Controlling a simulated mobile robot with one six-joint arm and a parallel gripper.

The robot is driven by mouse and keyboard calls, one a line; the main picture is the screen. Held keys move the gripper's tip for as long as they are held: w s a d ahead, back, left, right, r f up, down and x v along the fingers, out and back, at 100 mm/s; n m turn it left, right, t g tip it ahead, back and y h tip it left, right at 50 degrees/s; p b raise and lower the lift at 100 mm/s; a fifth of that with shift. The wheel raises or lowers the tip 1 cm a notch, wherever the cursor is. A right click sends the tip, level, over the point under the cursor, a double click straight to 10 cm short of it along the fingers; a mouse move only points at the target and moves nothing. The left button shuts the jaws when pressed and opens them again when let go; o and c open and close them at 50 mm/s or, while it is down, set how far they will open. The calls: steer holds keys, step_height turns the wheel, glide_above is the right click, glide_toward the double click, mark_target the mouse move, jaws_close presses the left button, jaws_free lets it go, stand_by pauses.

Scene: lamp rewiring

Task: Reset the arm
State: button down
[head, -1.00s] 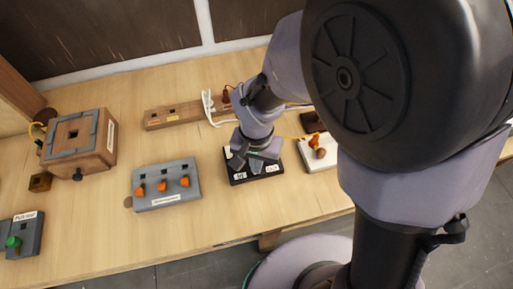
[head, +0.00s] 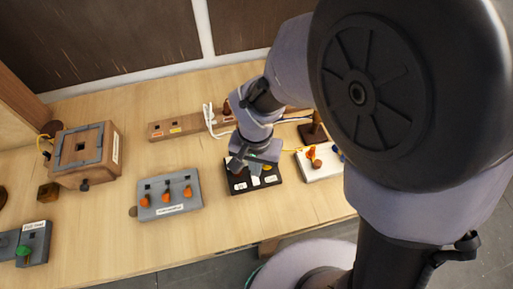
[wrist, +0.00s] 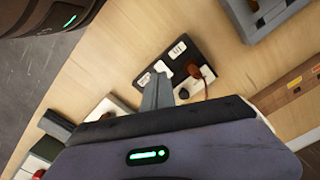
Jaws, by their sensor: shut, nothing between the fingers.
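My gripper (head: 238,164) is shut and empty in the head view. It points down at the black box (head: 238,190) with white labels, and I cannot tell whether it touches it. In the wrist view my gripper's fingers (wrist: 157,92) are together, beside the labelled edge of the same black box (wrist: 169,59). A brown knob-like piece and a reddish cord show on that box. My arm hides part of the bench behind it.
A grey box (head: 170,208) with three orange levers lies left of the black box. A white box (head: 325,172) lies right. A wooden strip (head: 190,125) lies behind. A wooden box (head: 101,165) and green-button box (head: 38,235) stand farther left.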

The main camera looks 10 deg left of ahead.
steer(key=shift+r+p, duration=0.35)
steer(key=shift+r, duration=0.45)
steer(key=s+d+r+m+t+y+b, duration=0.1)
steer(key=s+d+r+t+b, duration=0.2)
steer(key=d+r, duration=0.3)
steer(key=s+d+r+m+t+y+b, duration=0.1)
steer(key=s+d+r+m+t+b, duration=0.1)
steer(key=d+r, duration=0.5)
steer(key=shift+s+d+r+t+b, duration=0.15)
steer(key=shift+s+d+t+b, duration=0.25)
steer(key=shift+s+d+b, duration=0.45)
steer(key=shift+w, duration=0.2)
